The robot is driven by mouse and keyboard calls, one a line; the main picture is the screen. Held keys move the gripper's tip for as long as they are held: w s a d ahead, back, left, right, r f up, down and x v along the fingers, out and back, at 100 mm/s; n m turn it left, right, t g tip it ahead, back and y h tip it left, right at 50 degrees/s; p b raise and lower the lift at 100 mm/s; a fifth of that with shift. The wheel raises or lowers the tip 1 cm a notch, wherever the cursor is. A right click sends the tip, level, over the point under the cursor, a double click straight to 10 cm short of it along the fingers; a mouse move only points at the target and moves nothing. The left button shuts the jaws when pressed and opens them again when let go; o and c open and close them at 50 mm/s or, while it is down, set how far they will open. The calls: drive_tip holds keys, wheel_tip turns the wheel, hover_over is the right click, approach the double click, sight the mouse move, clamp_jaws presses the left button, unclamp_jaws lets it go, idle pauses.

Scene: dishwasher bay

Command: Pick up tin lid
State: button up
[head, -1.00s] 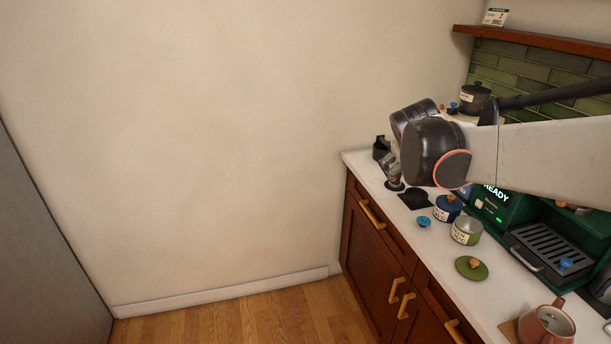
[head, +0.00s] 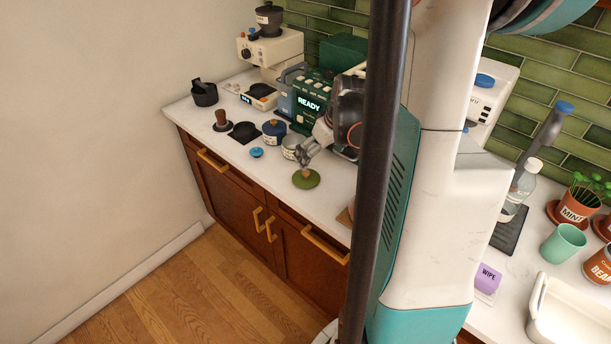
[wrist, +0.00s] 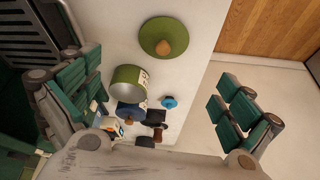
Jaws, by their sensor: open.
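The tin lid, a round green lid with a wooden knob (head: 306,180), lies flat on the white counter near its front edge. It also shows at the top of the wrist view (wrist: 152,31). My gripper (head: 303,160) is open and empty, close to the lid and the green tin in the head view. In the wrist view its two green-padded fingers (wrist: 160,95) are spread wide, with the lid beyond them.
A blue canister (head: 273,132) and a small blue lid (head: 256,153) are near the green tin. The green coffee machine (head: 309,103) stands behind. A black tamping mat (head: 243,132) lies farther left. The counter's front edge is close to the lid.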

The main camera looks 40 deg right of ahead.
sight(307, 172)
drive_tip(key=b+x, duration=0.1)
drive_tip(key=x, duration=0.6)
drive_tip(key=shift+f+b, duration=0.1)
drive_tip(key=shift+b, duration=0.25)
drive_tip(key=shift+a+b+x, duration=0.2)
drive_tip(key=shift+b+x, duration=0.75)
drive_tip(key=shift+x, duration=1.65)
drive_tip(key=shift+w, duration=0.15)
drive_tip(key=c, duration=1)
